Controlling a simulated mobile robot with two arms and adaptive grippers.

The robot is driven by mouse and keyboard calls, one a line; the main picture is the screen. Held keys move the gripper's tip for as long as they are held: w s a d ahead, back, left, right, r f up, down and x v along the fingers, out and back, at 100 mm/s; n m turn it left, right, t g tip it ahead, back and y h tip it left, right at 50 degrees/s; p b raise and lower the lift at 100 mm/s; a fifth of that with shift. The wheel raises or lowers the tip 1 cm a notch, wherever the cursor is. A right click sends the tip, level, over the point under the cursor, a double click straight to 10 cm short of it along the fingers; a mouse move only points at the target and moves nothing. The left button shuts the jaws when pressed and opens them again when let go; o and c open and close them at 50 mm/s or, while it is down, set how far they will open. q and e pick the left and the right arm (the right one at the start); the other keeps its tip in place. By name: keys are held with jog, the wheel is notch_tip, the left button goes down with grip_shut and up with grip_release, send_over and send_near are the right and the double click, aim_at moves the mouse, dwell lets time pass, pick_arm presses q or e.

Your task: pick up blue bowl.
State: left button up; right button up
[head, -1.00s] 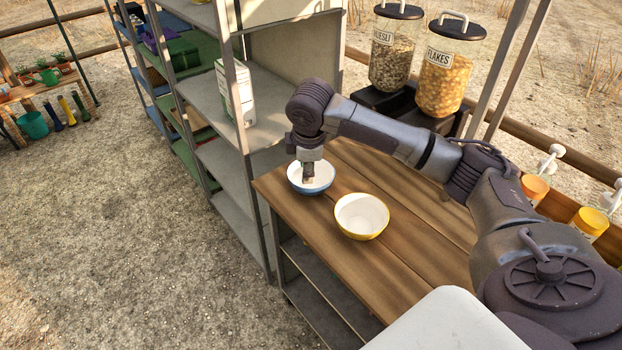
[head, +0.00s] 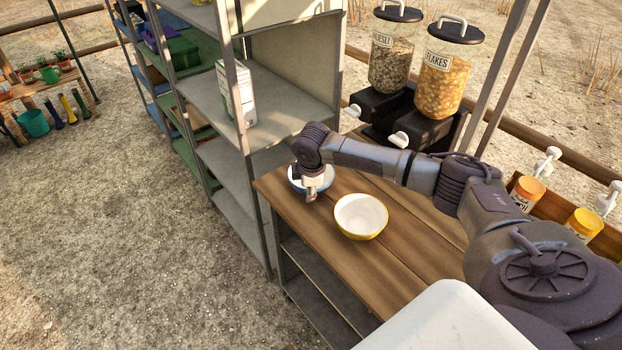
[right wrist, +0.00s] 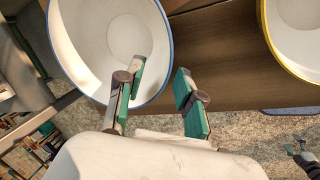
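The blue bowl (head: 328,179), white inside, stands upright on the wooden table, partly hidden by my right arm. My right gripper (head: 311,192) is at the bowl's near rim. In the right wrist view, the bowl (right wrist: 85,45) shows its white inside and blue rim. There the right gripper (right wrist: 160,76) is open, with one finger over the inside of the bowl and the other outside the rim. The rim passes between them; I cannot tell whether either finger touches it.
A yellow bowl (head: 361,216) stands close by on the right; it also shows in the right wrist view (right wrist: 300,25). A grey shelf (head: 255,120) borders the table on the left. Cereal dispensers (head: 440,85) stand behind my right arm. The table front (head: 345,265) is clear.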

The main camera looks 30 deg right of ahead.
jog(key=shift+w+d+f, duration=0.1)
jog(key=shift+f, duration=0.5)
grip_shut()
jog(key=shift+r, duration=0.1)
